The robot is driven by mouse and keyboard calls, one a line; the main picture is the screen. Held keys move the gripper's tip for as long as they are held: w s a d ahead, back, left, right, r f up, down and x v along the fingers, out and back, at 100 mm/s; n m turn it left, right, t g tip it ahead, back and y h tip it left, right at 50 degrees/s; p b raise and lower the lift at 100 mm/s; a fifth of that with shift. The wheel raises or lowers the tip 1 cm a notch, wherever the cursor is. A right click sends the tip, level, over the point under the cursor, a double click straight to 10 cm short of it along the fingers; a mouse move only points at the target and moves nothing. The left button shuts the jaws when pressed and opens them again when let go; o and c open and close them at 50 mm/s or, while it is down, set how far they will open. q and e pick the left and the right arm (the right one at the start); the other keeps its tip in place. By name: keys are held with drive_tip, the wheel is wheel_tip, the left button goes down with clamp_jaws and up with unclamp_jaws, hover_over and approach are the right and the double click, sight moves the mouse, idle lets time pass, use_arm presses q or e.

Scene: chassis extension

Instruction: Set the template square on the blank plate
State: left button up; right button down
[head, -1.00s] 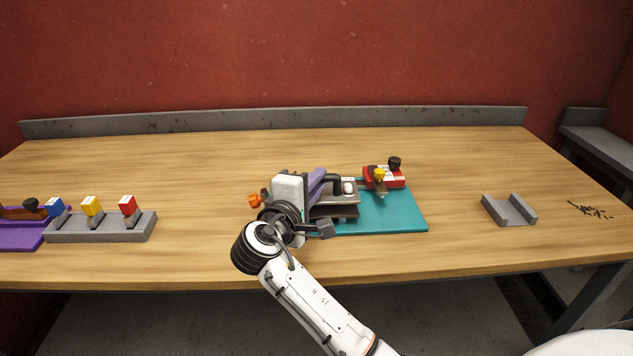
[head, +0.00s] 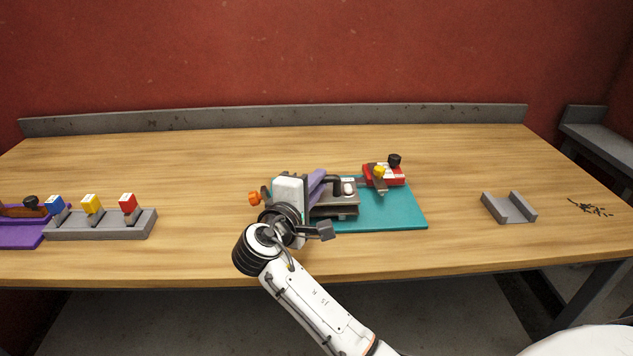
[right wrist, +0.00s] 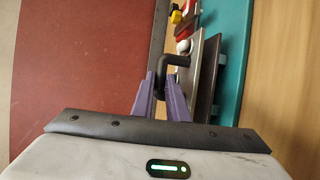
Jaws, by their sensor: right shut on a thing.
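The template (head: 322,210) is a grey metal plate with a black bent handle and a white round knob on top. My right gripper (right wrist: 160,95) has its purple fingers shut on the black handle (right wrist: 177,60). In the wrist view the template (right wrist: 193,82) is close over a darker plate, which looks like the blank plate (right wrist: 209,82), with a narrow gap between them. In the head view my right gripper (head: 314,183) and wrist hide part of both plates, so full contact cannot be told. My left gripper is not in view.
The plates are over a teal mat (head: 400,215). A red block (head: 372,172) with yellow and black knobs stands behind right; an orange knob (head: 254,199) shows left of my wrist. A grey channel (head: 510,208) lies right. A grey rack (head: 100,227) with coloured blocks stands left.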

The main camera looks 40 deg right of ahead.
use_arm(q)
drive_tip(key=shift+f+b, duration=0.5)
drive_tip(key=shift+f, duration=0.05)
use_arm(e)
drive_tip(key=shift+f, duration=1)
drive_tip(key=c, duration=1.7)
unclamp_jaws()
drive_tip(key=shift+o, duration=0.2)
drive_tip(key=shift+f, duration=0.1)
